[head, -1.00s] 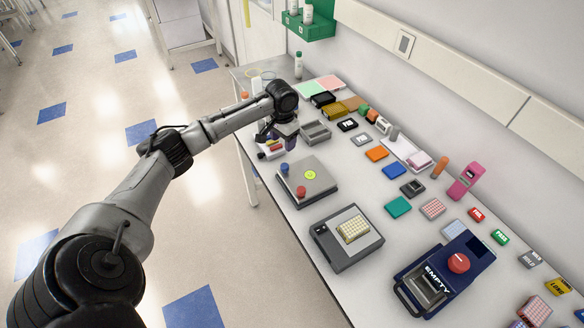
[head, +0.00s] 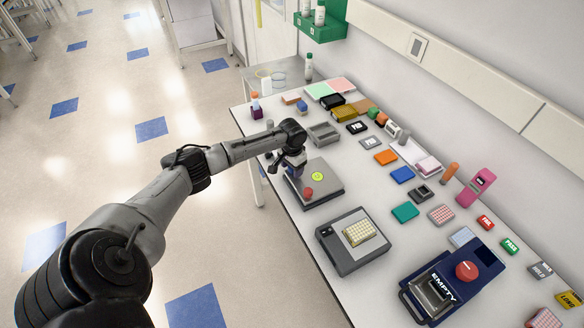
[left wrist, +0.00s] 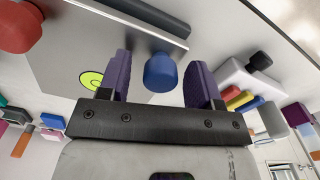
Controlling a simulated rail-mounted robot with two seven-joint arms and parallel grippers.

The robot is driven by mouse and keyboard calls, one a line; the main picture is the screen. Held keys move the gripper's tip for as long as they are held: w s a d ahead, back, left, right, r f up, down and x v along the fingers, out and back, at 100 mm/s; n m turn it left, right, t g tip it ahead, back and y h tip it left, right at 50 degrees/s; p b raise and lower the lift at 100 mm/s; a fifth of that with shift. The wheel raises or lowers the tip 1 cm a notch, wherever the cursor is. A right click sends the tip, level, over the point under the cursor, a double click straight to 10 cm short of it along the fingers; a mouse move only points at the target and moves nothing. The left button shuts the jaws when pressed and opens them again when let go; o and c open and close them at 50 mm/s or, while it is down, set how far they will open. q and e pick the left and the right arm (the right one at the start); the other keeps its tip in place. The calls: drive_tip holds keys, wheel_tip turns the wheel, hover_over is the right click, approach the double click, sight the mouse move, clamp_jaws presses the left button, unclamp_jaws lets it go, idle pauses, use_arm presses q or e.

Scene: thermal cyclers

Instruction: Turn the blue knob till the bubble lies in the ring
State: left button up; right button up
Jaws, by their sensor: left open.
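The blue knob (left wrist: 161,72) stands on a grey levelling plate (head: 334,187). My left gripper (left wrist: 160,62) is open, with one purple finger on each side of the knob in the left wrist view; I see gaps on both sides. In the head view my left gripper (head: 295,170) is over the plate's left corner and hides most or all of the blue knob. The round yellow-green bubble level (head: 317,176) also shows in the left wrist view (left wrist: 91,80), partly covered by a finger. Its bubble is too small to place against the ring. A red knob (head: 308,192) stands on the plate's near corner.
A grey device with a yellowish well block (head: 352,242) stands nearer on the bench. A grey open tray (head: 323,133) is just behind the plate. Several coloured blocks and a navy device (head: 408,291) fill the right. Floor is clear left of the bench.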

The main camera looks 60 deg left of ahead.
use_arm(q)
drive_tip(key=shift+f, duration=0.1)
drive_tip(key=c, duration=0.9)
drive_tip(key=shift+c, duration=0.2)
